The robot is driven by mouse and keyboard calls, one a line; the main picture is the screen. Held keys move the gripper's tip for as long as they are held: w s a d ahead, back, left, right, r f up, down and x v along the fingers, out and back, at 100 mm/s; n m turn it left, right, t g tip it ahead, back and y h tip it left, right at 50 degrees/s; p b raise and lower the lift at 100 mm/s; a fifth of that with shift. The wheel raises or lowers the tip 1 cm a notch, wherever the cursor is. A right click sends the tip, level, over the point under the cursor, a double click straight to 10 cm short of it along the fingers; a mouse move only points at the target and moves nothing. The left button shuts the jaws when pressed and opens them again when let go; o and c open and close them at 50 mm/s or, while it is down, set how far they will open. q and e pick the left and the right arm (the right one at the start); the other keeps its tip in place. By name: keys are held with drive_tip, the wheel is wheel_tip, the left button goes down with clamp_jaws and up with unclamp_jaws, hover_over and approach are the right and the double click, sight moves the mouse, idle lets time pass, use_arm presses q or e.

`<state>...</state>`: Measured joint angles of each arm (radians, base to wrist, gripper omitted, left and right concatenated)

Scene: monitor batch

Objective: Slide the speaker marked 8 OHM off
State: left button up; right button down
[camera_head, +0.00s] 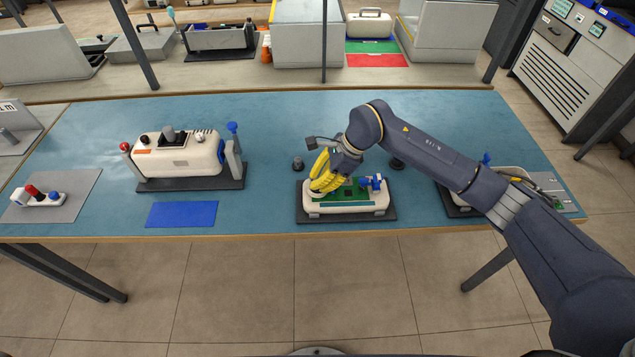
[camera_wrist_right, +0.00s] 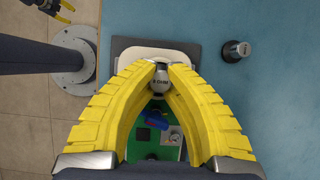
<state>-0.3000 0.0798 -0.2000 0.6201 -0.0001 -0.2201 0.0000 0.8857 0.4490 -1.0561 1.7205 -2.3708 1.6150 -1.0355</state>
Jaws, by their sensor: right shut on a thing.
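The speaker (camera_wrist_right: 161,82), a small grey-white part with dark lettering, sits between the fingertips of my right gripper (camera_wrist_right: 160,68) in the wrist view. The lettering looks like 8 OHM but is small. My right gripper (camera_head: 318,188) is shut on it with curved yellow fingers, at the left part of the open white housing (camera_head: 338,209) in the head view. The housing holds a green board (camera_head: 350,194) with a blue part (camera_head: 371,183). The fingers hide the speaker in the head view. A yellow and black piece, apparently my left gripper (camera_wrist_right: 62,9), shows at the wrist view's top-left edge.
The housing stands on a dark mat (camera_head: 304,217) near the blue table's front edge. Dark round knobs (camera_head: 298,163) stand behind it. A closed white monitor (camera_head: 180,158) is at left, a blue sheet (camera_head: 182,214) before it. Another unit (camera_head: 456,197) is at right, partly behind my arm.

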drive_tip(key=shift+d+r, duration=0.1)
drive_tip(key=shift+r, duration=0.1)
drive_tip(key=shift+r, duration=2)
